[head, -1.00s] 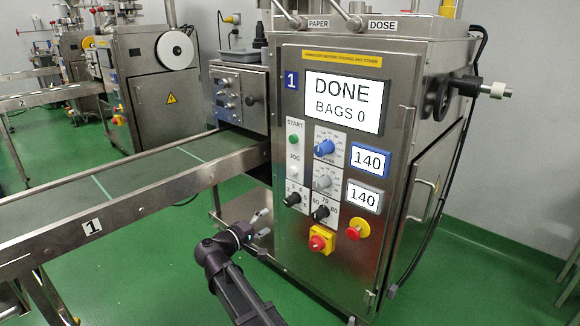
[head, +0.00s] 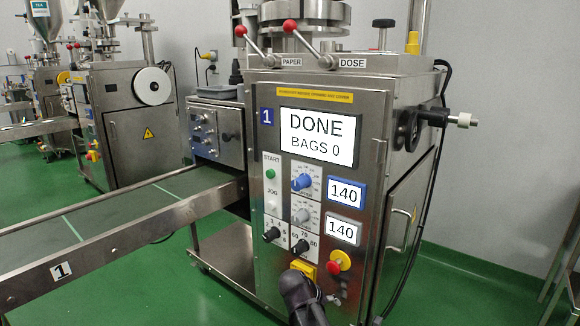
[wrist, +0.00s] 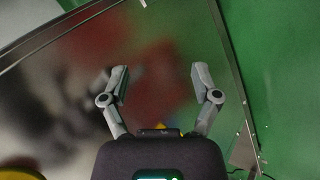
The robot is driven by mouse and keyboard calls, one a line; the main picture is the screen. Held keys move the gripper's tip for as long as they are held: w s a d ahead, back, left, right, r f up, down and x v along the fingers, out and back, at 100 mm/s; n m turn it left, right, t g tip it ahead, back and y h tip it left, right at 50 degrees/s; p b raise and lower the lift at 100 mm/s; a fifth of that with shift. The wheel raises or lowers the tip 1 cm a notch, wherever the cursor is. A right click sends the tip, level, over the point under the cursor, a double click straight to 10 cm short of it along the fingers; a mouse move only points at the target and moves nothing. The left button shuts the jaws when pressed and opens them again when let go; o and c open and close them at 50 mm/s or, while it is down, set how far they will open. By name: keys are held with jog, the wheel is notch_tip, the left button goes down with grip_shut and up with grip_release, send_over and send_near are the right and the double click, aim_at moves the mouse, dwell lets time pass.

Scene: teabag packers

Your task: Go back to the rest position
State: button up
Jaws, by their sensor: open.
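My gripper (wrist: 158,80) shows in the wrist view with its two fingers spread apart and nothing between them. Behind the fingers is a blurred metal panel with dark and reddish reflections. In the head view my dark arm stands at the bottom, in front of the lower part of machine 1 (head: 268,290); the fingers cannot be made out there. The screen (head: 317,137) reads DONE, BAGS 0. The arm partly covers the yellow-based switch (head: 304,268) low on the panel.
The conveyor (head: 120,215) marked 1 runs in from the left. A red stop button (head: 339,260) sits right of my arm. Two red-knobbed levers (head: 290,25) stand on top. Another machine (head: 125,115) is behind left. Green floor (head: 150,290) is open below the conveyor.

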jog(key=s+d+f+m+g+y, duration=0.35)
jog(key=s+d+y, duration=0.25)
jog(key=s, duration=0.2)
notch_tip(320, 180, up, 56)
jog(key=s+p, duration=0.2)
jog(key=p, duration=5.4)
jog(key=shift+s+d+r+y+p, duration=0.15)
jog(key=shift+s+y+p, duration=0.15)
jog(key=shift+s, duration=0.05)
